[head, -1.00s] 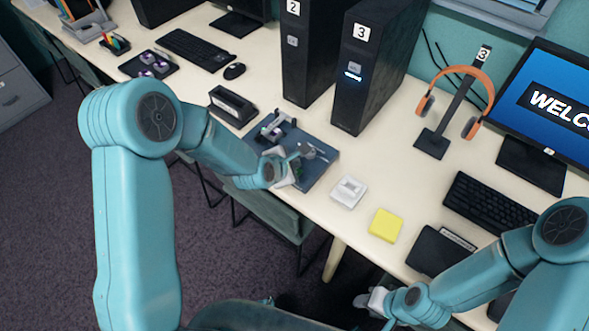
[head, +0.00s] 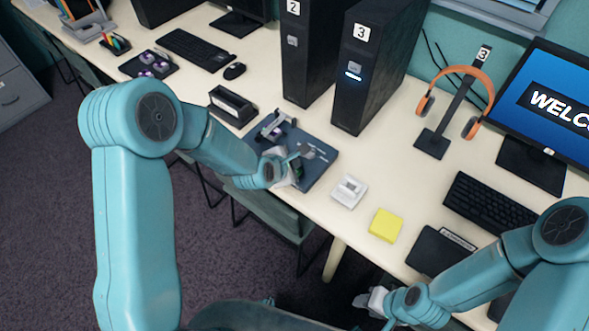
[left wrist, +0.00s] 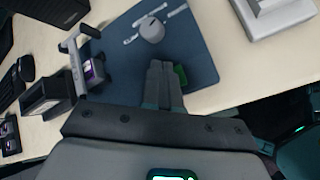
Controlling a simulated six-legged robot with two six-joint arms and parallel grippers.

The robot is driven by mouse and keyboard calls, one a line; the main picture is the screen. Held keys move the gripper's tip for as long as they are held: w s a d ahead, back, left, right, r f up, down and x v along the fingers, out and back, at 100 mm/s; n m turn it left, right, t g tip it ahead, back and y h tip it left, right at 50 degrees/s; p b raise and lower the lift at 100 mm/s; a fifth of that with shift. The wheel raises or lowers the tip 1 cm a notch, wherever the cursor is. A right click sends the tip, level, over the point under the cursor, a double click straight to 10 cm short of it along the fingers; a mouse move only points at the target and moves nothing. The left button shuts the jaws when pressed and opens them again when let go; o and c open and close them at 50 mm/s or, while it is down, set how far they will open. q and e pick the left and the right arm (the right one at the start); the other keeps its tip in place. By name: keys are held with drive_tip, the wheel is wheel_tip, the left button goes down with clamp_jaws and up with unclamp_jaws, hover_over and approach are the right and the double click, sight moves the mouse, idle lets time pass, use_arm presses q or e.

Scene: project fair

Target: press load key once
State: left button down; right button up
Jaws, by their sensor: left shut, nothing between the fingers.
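A dark blue panel (head: 322,172) lies near the table's front edge. In the left wrist view the panel (left wrist: 205,60) carries a round grey knob (left wrist: 151,29) with white marks and a green key (left wrist: 181,74). The green key is partly hidden by my left gripper (left wrist: 161,66); no label on it is readable. My left gripper is shut and empty, its fingertips over the panel right beside the green key. I cannot tell whether they touch. In the head view the left gripper (head: 296,164) covers part of the panel. My right gripper (head: 366,300) is low in front of the table, its fingers unclear.
A small clamp-like device (head: 274,127) stands at the panel's back left, beside a black box (head: 232,105). A white switch block (head: 349,191) and yellow pad (head: 385,225) lie to the right. Black towers (head: 372,70) stand behind.

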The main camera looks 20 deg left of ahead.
use_arm(q)
drive_tip(key=shift+f+b, duration=0.5)
drive_tip(key=shift+b, duration=0.35)
drive_tip(key=shift+f+b, duration=0.35)
drive_tip(key=shift+b, duration=0.2)
idle(0.4)
drive_tip(key=shift+r, duration=0.15)
idle(0.3)
drive_tip(key=shift+r, duration=0.7)
drive_tip(key=shift+r+p, duration=1.65)
drive_tip(key=shift+r, duration=0.9)
drive_tip(key=shift+f, duration=0.1)
